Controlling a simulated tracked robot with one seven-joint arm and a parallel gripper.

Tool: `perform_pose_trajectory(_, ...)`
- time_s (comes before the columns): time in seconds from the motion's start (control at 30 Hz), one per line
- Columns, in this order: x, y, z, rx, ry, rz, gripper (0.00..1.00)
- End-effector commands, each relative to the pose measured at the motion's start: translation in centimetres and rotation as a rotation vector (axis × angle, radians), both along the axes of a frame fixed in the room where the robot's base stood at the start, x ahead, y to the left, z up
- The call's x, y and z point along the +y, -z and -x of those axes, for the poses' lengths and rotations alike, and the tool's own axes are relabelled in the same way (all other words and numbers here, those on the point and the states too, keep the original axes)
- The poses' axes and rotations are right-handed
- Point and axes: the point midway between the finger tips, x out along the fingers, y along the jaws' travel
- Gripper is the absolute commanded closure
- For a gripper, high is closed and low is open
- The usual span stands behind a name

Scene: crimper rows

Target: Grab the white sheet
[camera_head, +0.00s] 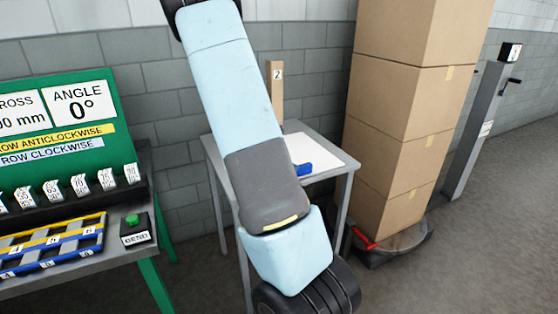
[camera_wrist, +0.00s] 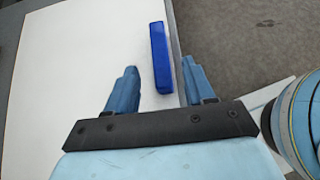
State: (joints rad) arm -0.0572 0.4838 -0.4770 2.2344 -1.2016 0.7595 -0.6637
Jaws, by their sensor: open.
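The white sheet (camera_head: 328,150) lies flat on a small grey table behind my arm. In the wrist view the white sheet (camera_wrist: 75,75) fills the left half, with its straight right edge beside a thin grey strip. A blue block (camera_head: 303,169) rests on the sheet near that edge; the wrist view shows the block (camera_wrist: 160,57) too. My gripper (camera_wrist: 159,66) is open, with nothing seen held. Its left finger appears over the sheet and its right finger past the edge, over the floor; the height gap is unclear. My arm hides part of the sheet in the head view.
A green crimper stand (camera_head: 60,130) with signs and a green button (camera_head: 133,220) is at left. A tall stack of cardboard boxes (camera_head: 405,110) stands right of the table (camera_head: 345,185). A post marked 2 (camera_head: 276,85) is behind.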

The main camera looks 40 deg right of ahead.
Motion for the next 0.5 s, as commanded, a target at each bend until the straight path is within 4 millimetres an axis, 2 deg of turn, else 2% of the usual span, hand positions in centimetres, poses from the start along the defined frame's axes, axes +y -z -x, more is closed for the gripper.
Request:
perform_pose_trajectory(0.27, -1.1, 0.8, 0.2, 0.001, 0.001, 0.0, 0.47)
perform_pose_trajectory(0.5, -3.5, 2.3, 0.6, 0.001, 0.002, -0.001, 0.47)
